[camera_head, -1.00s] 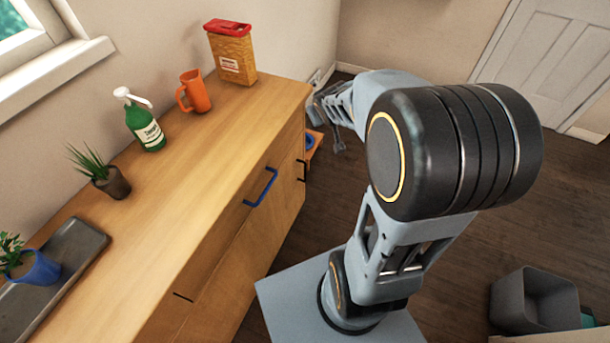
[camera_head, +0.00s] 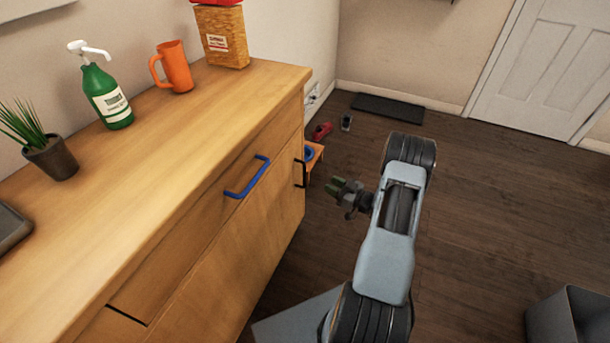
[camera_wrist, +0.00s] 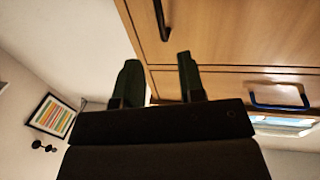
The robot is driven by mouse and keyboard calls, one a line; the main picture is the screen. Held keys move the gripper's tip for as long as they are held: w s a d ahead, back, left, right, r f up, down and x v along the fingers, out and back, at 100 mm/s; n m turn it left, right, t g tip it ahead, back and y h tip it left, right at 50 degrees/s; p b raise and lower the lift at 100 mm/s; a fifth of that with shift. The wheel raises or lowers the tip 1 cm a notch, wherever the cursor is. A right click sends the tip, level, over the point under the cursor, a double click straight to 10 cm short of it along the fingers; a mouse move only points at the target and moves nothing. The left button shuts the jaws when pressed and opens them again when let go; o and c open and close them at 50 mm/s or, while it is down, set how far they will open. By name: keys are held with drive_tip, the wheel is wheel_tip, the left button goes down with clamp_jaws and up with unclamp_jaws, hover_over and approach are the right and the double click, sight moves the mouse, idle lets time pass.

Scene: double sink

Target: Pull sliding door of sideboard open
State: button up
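The wooden sideboard (camera_head: 215,265) fills the left of the head view, with a blue handle (camera_head: 247,178) on its upper drawer front. A black vertical handle (camera_head: 300,173) is on the front near the far end. My gripper (camera_head: 338,191) is in the open air to the right of the black handle, apart from it. In the wrist view my gripper (camera_wrist: 160,82) is open and empty, with two dark fingers spread. That view is tilted and shows the black handle (camera_wrist: 161,20) beyond the fingertips and the blue handle (camera_wrist: 279,97) to the right.
The floor (camera_head: 475,200) to the right is mostly clear.

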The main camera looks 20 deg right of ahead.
sight(304, 171)
drive_tip(key=b+x, duration=0.2)
drive_tip(key=x, duration=1)
drive_tip(key=shift+w+a+r, duration=0.1)
drive_tip(key=shift+w+a, duration=0.05)
clamp_jaws()
